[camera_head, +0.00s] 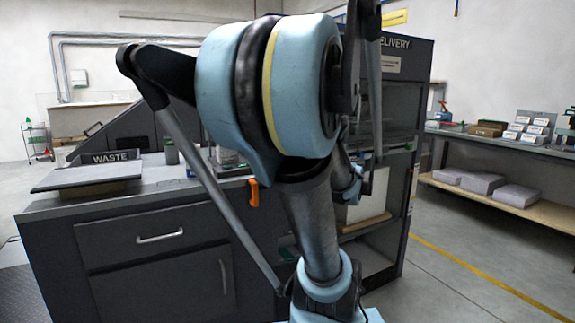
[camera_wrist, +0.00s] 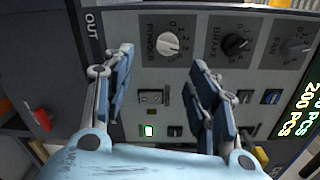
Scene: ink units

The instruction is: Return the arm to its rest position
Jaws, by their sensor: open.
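My gripper (camera_wrist: 165,98) shows in the wrist view with its two blue-padded fingers spread apart and nothing between them. It faces a grey control panel (camera_wrist: 190,75) with a white POWDER knob (camera_wrist: 168,44), a black BRAKE knob (camera_wrist: 236,44) and a FAN knob (camera_wrist: 294,48). Small switches sit lower on the panel, one lit green (camera_wrist: 149,130). I cannot tell how far the fingertips are from the panel. In the head view my pale blue and black arm (camera_head: 310,210) rises across the middle, and my gripper is hidden there.
A dark workbench (camera_head: 130,245) with a WASTE bin (camera_head: 113,157) stands left of my arm. A DELIVERY cabinet (camera_head: 405,85) stands behind it. Shelving (camera_head: 480,145) with boxes is at the right. The floor (camera_head: 450,270) at front right is clear.

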